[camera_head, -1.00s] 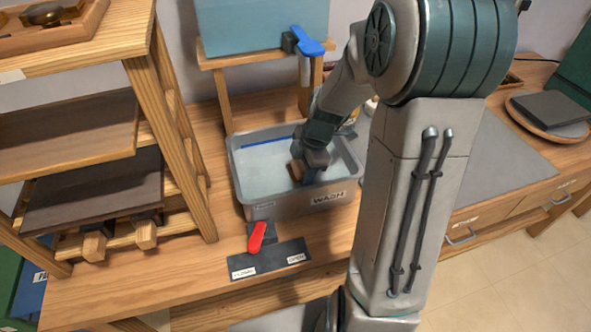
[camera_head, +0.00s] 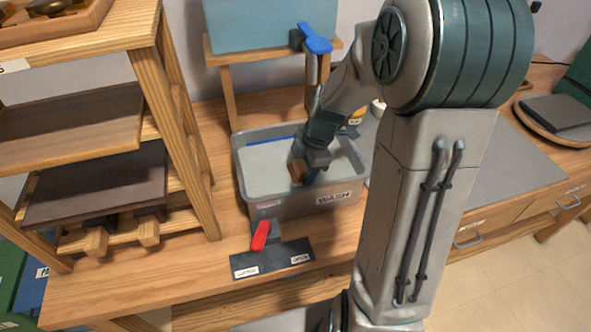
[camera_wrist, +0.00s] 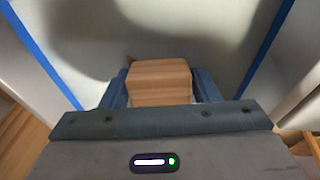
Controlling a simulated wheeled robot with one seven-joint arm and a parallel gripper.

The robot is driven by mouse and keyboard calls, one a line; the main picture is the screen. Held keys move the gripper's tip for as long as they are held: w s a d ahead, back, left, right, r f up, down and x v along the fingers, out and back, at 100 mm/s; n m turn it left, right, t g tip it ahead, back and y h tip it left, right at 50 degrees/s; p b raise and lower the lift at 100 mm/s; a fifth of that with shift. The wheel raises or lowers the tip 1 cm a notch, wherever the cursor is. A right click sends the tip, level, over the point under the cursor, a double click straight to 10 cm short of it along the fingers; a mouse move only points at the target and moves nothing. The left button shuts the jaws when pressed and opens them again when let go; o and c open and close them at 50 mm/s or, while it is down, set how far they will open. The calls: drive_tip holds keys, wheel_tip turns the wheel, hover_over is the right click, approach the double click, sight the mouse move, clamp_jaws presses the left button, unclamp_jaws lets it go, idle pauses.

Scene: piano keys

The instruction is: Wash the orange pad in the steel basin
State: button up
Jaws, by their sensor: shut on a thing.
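The steel basin (camera_head: 343,192) is a grey open tub with a WASH label on its front, on the wooden bench. It holds pale liquid. My gripper (camera_head: 299,176) reaches down inside the basin. In the wrist view my gripper (camera_wrist: 160,88) is shut on a wooden block (camera_wrist: 160,80), which also shows in the head view (camera_head: 296,171). A small orange-brown bit (camera_wrist: 131,57) shows at the block's far edge. It may be part of the orange pad, but the pad's face is hidden below the block.
A red lever (camera_head: 260,236) on a dark plate stands in front of the basin. A wooden shelf rack (camera_head: 185,130) stands close at left. A grey mat (camera_head: 500,170) lies at right.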

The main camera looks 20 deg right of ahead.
sight(291, 172)
drive_tip(key=shift+d, duration=0.5)
drive_tip(key=shift+a+b, duration=0.4)
drive_tip(key=shift+a, duration=1.6)
drive_tip(key=shift+d, duration=1.95)
drive_tip(key=shift+a+b, duration=0.55)
drive_tip(key=shift+a, duration=1.4)
drive_tip(key=shift+w+a+r+p+v, duration=0.15)
drive_tip(key=shift+a+p+v, duration=0.1)
drive_tip(key=shift+p+v, duration=0.8)
drive_tip(key=shift+w+a+p+v, duration=0.2)
drive_tip(key=shift+p+v, duration=0.45)
drive_tip(key=shift+v, duration=0.75)
drive_tip(key=shift+w+a+r+p+v, duration=0.1)
drive_tip(key=shift+a+p+v, duration=0.2)
drive_tip(key=shift+p+v, duration=0.75)
drive_tip(key=shift+r, duration=0.15)
drive_tip(key=a+p+v, duration=0.1)
drive_tip(key=p+v, duration=0.2)
drive_tip(key=v, duration=0.2)
drive_tip(key=shift+w+r, duration=0.25)
drive_tip(key=shift+r, duration=0.35)
